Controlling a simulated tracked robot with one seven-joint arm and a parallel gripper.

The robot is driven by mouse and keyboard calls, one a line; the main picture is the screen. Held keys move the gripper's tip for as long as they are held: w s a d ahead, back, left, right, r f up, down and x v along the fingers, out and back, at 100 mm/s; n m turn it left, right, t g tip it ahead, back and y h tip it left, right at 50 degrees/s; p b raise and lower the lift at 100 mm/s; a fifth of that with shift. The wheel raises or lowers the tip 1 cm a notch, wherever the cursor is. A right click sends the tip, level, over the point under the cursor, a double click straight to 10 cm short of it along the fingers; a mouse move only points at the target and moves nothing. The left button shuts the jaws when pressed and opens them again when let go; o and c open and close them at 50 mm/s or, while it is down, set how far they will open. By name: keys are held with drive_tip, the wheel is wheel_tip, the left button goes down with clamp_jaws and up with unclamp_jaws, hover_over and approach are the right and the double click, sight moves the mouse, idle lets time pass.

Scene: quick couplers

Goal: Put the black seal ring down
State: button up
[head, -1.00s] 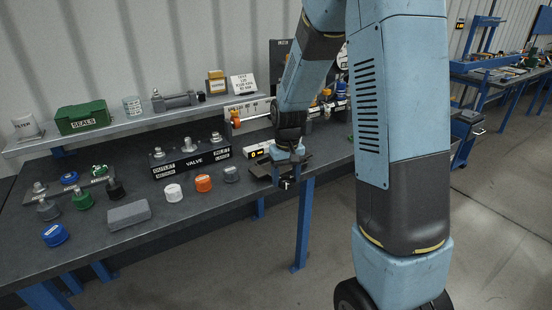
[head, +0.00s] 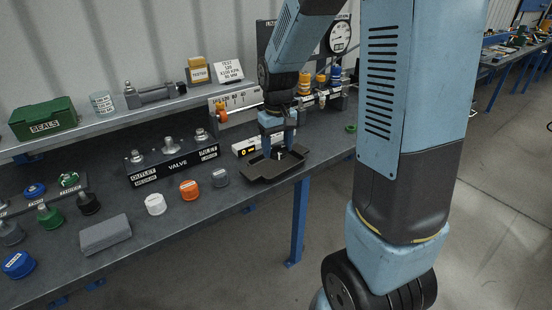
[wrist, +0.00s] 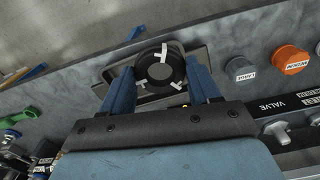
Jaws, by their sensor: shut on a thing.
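My gripper (head: 278,150) is low over a dark shallow tray (head: 262,177) at the bench's front edge. In the wrist view its two blue fingers (wrist: 162,84) are shut on the black seal ring (wrist: 178,72), one finger on each side. The ring is round and dark with white marks, and its middle looks grey. The tray shows behind it (wrist: 107,75). I cannot tell whether the ring touches the tray floor. In the head view the fingers mostly hide the ring.
White (head: 155,204), orange (head: 189,190) and grey (head: 220,177) caps stand left of the tray. The valve block (head: 170,167) is behind them. A small display box (head: 246,147) stands close behind the tray.

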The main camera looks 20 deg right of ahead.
drive_tip(key=w+d+f, duration=0.1)
drive_tip(key=w+f, duration=0.1)
drive_tip(key=w, duration=0.2)
hover_over(276, 165)
drive_tip(key=s, duration=0.1)
drive_tip(key=f, duration=0.4)
drive_tip(key=shift+s+a+f, duration=0.15)
drive_tip(key=shift+s+f, duration=0.05)
drive_tip(key=shift+w+f, duration=0.6)
drive_tip(key=shift+f, duration=1.55)
drive_tip(key=shift+f, duration=0.1)
drive_tip(key=o, duration=1.2)
drive_tip(key=shift+d, duration=0.2)
drive_tip(key=shift+c, duration=0.2)
